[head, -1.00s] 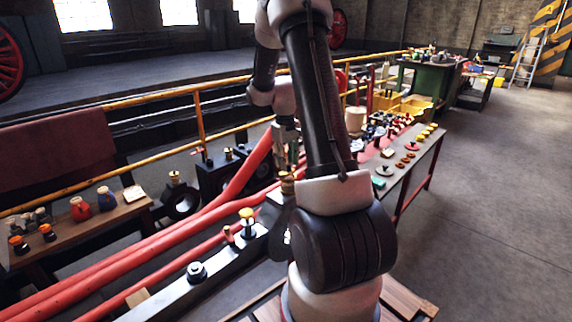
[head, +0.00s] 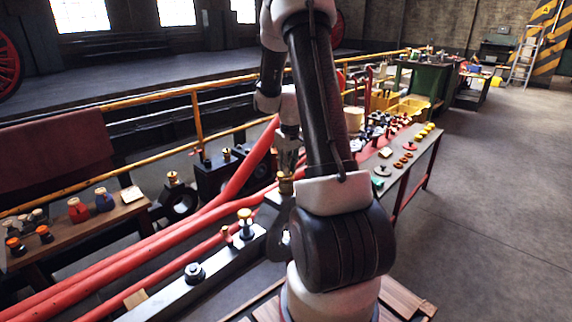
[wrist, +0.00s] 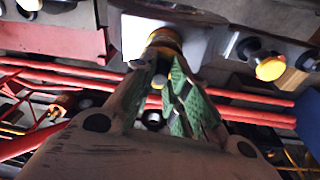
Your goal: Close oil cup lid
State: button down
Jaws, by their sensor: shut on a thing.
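The brass oil cup (head: 286,183) stands on the dark machine just beyond my arm in the head view. In the wrist view its brass round top (wrist: 164,39) shows at the top middle, on a pale plate. My gripper (head: 287,163) points down right above the cup, partly hidden behind my arm. In the wrist view my gripper's green-padded fingers (wrist: 165,62) come together at the cup's near edge. They are shut on the lid, which the fingertips mostly hide. I cannot make out the lid's angle.
A yellow-topped fitting (head: 245,218) stands left of the cup and shows in the wrist view (wrist: 269,67). Red pipes (head: 150,238) run beside the machine. A bench (head: 412,172) with small parts is at the right. The floor at the far right is clear.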

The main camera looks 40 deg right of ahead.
jog(key=shift+s+f+t, duration=0.3)
jog(key=shift+t, duration=0.4)
jog(key=shift+s+f+t, duration=0.3)
jog(key=shift+t, duration=0.4)
jog(key=c, duration=1.4)
grip_release()
jog(key=shift+d, duration=0.1)
jog(key=v, duration=1.2)
jog(key=shift+d, duration=0.15)
